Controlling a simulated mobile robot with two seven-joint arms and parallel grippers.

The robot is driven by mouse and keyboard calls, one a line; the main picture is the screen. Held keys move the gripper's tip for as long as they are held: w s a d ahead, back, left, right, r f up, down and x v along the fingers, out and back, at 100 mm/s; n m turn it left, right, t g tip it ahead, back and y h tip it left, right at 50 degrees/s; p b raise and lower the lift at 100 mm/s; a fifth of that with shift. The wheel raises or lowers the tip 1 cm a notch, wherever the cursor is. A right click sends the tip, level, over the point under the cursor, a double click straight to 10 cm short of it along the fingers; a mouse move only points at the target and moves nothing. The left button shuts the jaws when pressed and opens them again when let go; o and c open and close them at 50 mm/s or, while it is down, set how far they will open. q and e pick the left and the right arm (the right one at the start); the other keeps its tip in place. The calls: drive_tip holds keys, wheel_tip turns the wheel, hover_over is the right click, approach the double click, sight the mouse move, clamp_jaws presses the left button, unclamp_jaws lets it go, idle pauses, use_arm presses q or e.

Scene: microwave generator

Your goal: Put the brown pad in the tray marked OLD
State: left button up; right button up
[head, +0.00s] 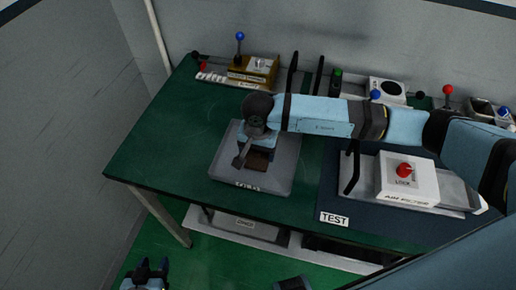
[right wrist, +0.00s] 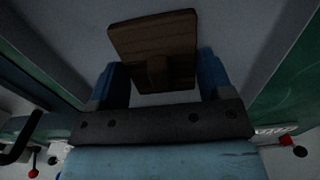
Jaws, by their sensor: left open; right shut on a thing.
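The brown pad (right wrist: 152,40) is a square wooden-looking plate with a small block-like grip. In the right wrist view my right gripper (right wrist: 160,76) has its blue fingers on either side of that grip, shut on it. In the head view the pad (head: 258,161) shows partly below my right gripper (head: 256,147), over a grey tray (head: 226,170). I cannot tell whether the pad touches the tray floor. The label on this tray's front edge is too small to read surely. My left gripper (head: 146,274) is open and empty at the bottom left, away from the table.
A wooden control box (head: 252,70) stands at the back. Labelled trays (head: 240,224) sit below the table. The green tabletop's left part (head: 160,150) is clear.

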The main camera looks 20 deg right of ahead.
drive_tip(key=shift+f+b, duration=0.2)
drive_tip(key=shift+b, duration=0.1)
drive_tip(key=o, duration=0.9)
drive_tip(key=shift+r, duration=0.1)
drive_tip(key=shift+r+p, duration=0.25)
drive_tip(key=shift+p, duration=0.2)
drive_tip(key=shift+r+b, duration=0.3)
drive_tip(key=shift+r, duration=0.05)
wheel_tip(320, 180, up, 11)
drive_tip(key=b, duration=0.1)
drive_tip(key=shift+b, duration=0.35)
